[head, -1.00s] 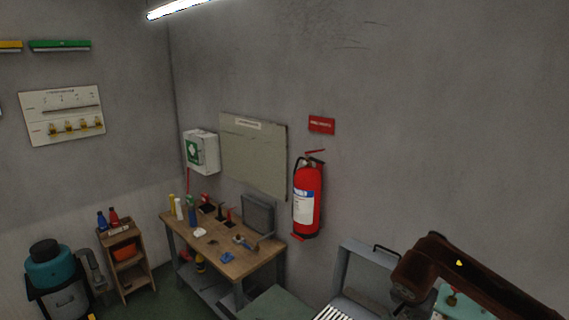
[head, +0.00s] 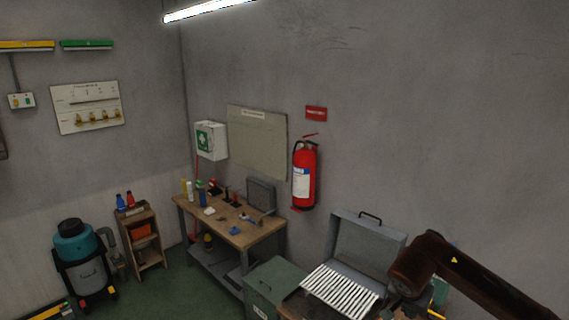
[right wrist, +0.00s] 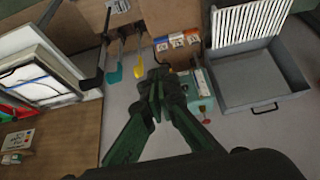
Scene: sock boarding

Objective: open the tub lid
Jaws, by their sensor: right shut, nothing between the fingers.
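No tub can be made out for certain. A grey case with its lid (head: 367,245) raised stands at the lower right in the head view, with a white slatted rack (head: 340,287) in front of the lid. The grey panel with a black handle also shows at the right of the right wrist view (right wrist: 262,82). My right gripper (right wrist: 158,82) is shut and empty, its dark green fingers meeting mid-picture, left of a teal box (right wrist: 199,92). In the head view my brown right arm covers part of that area. My left gripper is out of view.
A green cabinet (head: 273,285) stands left of the case. A wooden workbench (head: 235,235) with bottles and tools stands behind it. A fire extinguisher (head: 304,178) hangs on the wall. Coloured tools (right wrist: 139,65) and a framed white panel (right wrist: 40,75) show in the right wrist view.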

